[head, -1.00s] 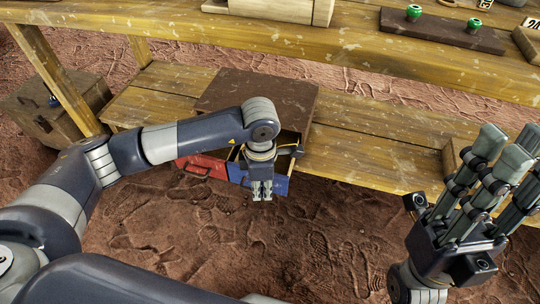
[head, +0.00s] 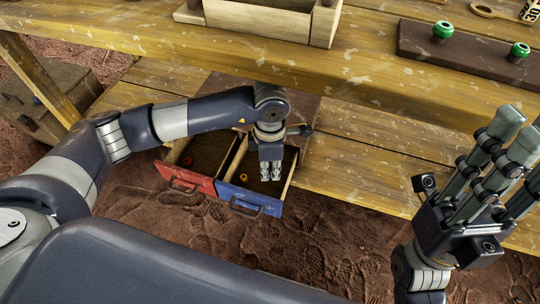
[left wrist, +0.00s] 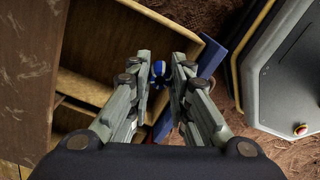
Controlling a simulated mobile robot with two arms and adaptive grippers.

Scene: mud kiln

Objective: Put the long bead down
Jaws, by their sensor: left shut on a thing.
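My left gripper (head: 270,176) hangs over the open blue drawer (head: 255,198), pointing down. In the left wrist view my left gripper (left wrist: 167,64) is shut on a small blue bead (left wrist: 158,70), which I take to be the long bead. Much of the bead is hidden by the fingers, and the head view does not show it. The open red drawer (head: 184,184) is beside the blue one, with a small red bead (head: 187,160) inside. A small yellow ring-like bead (head: 246,177) shows in the blue drawer. My right gripper (head: 512,140) is raised, open and empty.
The drawers belong to a brown cabinet (head: 228,88) on a low wooden shelf (head: 360,165). The upper wooden table (head: 370,70) is close behind my left arm. It bears a brown board (head: 470,48) with green-topped pegs and a wooden box (head: 262,20). Bare ground lies in front.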

